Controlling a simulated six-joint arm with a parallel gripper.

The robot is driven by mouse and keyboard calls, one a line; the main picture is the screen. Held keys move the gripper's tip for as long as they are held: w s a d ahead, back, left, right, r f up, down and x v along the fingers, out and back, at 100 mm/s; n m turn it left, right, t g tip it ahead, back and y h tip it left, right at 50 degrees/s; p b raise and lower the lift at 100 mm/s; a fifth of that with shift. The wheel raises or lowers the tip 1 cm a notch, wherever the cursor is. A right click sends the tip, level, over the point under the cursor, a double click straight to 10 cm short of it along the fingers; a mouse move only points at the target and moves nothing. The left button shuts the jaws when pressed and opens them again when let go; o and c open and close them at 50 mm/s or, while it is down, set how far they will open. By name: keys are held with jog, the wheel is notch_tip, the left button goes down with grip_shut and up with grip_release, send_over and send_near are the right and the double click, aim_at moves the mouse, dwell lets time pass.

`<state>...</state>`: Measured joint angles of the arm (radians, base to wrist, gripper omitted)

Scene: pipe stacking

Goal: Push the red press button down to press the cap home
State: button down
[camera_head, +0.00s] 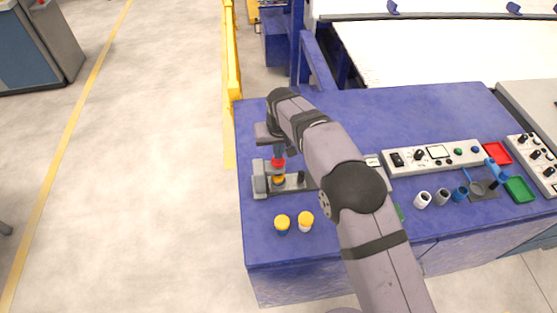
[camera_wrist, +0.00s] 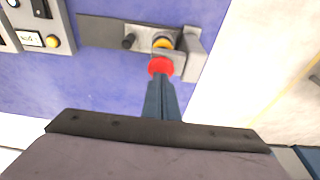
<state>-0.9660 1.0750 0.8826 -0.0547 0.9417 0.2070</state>
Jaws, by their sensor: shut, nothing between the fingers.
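The red press button (camera_head: 278,162) is on the grey press fixture (camera_head: 259,184) at the left of the blue table. A yellow cap (camera_head: 279,180) sits below it in the fixture. My gripper (camera_head: 279,152) is shut and empty, pointing down right above the button. In the wrist view, the dark blue fingertips (camera_wrist: 159,78) overlap the lower edge of the red button (camera_wrist: 161,66). I cannot tell whether they touch it. The yellow cap (camera_wrist: 163,42) shows just beyond the button, partly hidden. What is under the cap is hidden.
Two yellow-capped pieces, one blue (camera_head: 282,224) and one white (camera_head: 305,221), stand in front of the fixture. Control panels (camera_head: 436,157), several pipes (camera_head: 443,197), a red tray (camera_head: 497,154) and a green tray (camera_head: 519,190) are to the right. The table's left edge is close to the fixture.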

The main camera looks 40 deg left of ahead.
aim_at(278, 161)
jog(key=shift+r+p, duration=1.25)
jog(key=shift+r, duration=0.95)
jog(key=shift+w+d, duration=0.2)
jog(key=w+d+r+m+h+b, duration=0.1)
jog(key=w+d+r+m, duration=0.1)
jog(key=d, duration=1.3)
jog(key=w+d+r+m+h, duration=0.1)
jog(key=w+d+r+m, duration=0.15)
jog(key=d, duration=1.25)
jog(key=s+d+f+m+g+b, duration=0.1)
jog(key=s+d+m, duration=0.3)
jog(key=s+d, duration=1.5)
jog(key=shift+s+d+f+g, duration=0.35)
jog(key=shift+d+f+g, duration=0.15)
jog(key=shift+d+f, duration=0.5)
